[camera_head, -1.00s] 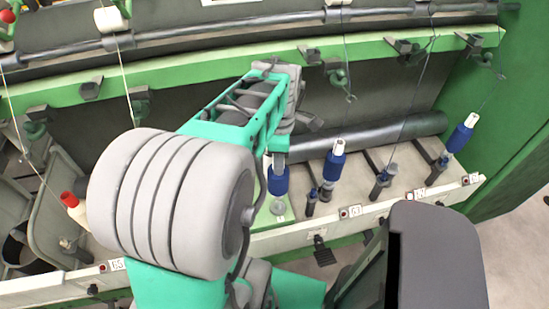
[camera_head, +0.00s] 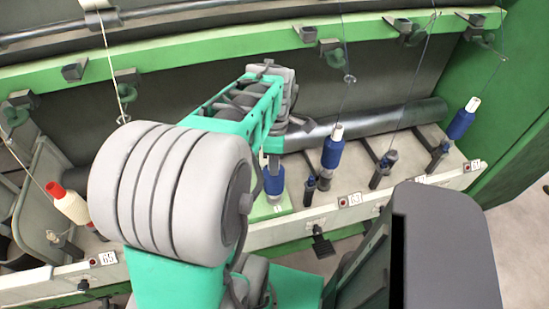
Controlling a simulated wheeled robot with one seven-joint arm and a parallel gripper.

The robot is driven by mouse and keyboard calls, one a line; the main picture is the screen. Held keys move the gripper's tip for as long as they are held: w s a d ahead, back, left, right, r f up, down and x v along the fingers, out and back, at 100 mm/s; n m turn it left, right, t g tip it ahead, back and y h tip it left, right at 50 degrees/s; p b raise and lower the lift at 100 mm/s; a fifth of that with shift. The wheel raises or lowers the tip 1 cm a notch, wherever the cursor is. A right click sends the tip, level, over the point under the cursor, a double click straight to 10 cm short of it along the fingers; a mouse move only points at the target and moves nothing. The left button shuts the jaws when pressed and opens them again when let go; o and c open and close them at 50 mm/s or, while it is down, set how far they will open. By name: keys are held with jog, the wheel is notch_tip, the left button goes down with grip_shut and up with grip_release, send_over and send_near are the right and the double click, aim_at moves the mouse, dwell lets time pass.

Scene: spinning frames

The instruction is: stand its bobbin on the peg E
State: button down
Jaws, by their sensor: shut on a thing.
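A blue bobbin (camera_head: 272,181) hangs at the end of my arm. My gripper (camera_head: 273,163) is shut on it at the top, though the arm hides most of the fingers. The bobbin looks about upright above a small green plate (camera_head: 277,211) on the rail; I cannot tell whether it touches anything below. Bare dark pegs (camera_head: 310,187) stand just right of it, with another one (camera_head: 382,169) further right. No letter E is readable, so I cannot tell which peg is E.
Blue bobbins with white tops stand to the right (camera_head: 333,148) and far right (camera_head: 463,119). A red-topped white bobbin (camera_head: 67,202) leans at the left. Threads hang from above. A dark roller (camera_head: 370,126) runs behind. The pale front rail (camera_head: 290,232) carries number labels.

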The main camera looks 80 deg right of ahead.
jog(key=shift+s+f, duration=0.1)
jog(key=shift+f, duration=0.35)
dwell(0.4)
jog(key=c, duration=1)
grip_release()
jog(key=shift+c, duration=0.2)
notch_tip(320, 180, up, 8)
jog(key=shift+f, duration=0.1)
